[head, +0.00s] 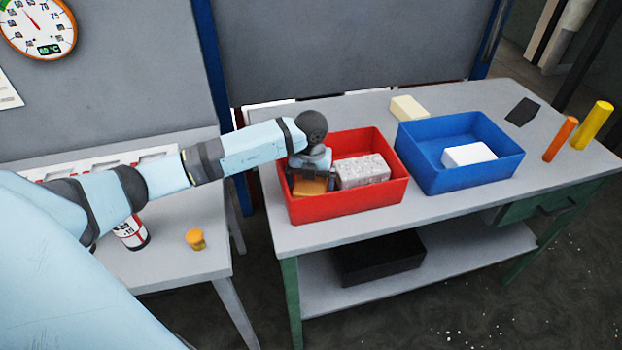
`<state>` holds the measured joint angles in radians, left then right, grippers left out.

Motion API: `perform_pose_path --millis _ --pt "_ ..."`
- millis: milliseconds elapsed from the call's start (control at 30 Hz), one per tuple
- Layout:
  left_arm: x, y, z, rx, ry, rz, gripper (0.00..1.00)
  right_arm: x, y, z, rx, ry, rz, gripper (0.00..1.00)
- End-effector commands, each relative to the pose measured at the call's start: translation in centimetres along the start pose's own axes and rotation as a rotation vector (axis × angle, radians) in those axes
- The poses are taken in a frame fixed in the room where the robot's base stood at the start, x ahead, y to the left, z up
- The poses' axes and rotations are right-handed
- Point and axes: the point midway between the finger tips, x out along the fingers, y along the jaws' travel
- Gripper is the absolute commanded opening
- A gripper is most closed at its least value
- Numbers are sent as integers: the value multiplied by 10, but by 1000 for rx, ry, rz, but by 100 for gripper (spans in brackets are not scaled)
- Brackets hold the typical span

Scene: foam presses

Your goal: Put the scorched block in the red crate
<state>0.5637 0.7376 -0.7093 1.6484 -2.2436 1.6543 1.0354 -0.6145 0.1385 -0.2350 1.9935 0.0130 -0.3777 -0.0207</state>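A brown-orange block (309,187), which looks like the scorched block, is inside the red crate (350,206) at its left end. My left gripper (311,178) reaches down into the crate right over this block, with its fingers at the block's sides. The fingers are small and partly hidden, so I cannot tell whether they grip the block or whether it rests on the crate floor. A speckled pale grey block (362,171) lies beside it in the same crate. My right gripper is not in view.
A blue crate (460,179) with a white block (468,155) stands to the right. A cream block (408,108), a dark flat piece (522,112), an orange cylinder (560,139) and a yellow cylinder (592,125) are on the same table. A black bin (380,259) sits on the lower shelf.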

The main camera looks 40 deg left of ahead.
Motion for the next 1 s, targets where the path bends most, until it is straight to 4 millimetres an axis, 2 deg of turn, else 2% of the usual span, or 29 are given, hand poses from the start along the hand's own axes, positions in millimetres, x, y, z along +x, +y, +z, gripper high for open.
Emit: perform_pose_path --millis 267,367,700,833,1000 --pt "-8 0 1 0 -2 -2 100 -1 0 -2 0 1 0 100" --pt "-23 0 1 0 -5 -1 100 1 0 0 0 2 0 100" --pt "-95 0 1 0 -4 -1 100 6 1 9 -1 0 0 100" --pt "-112 0 0 1 -2 -1 100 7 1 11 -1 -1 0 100" --pt "-123 0 0 0 -1 0 100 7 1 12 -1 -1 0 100"
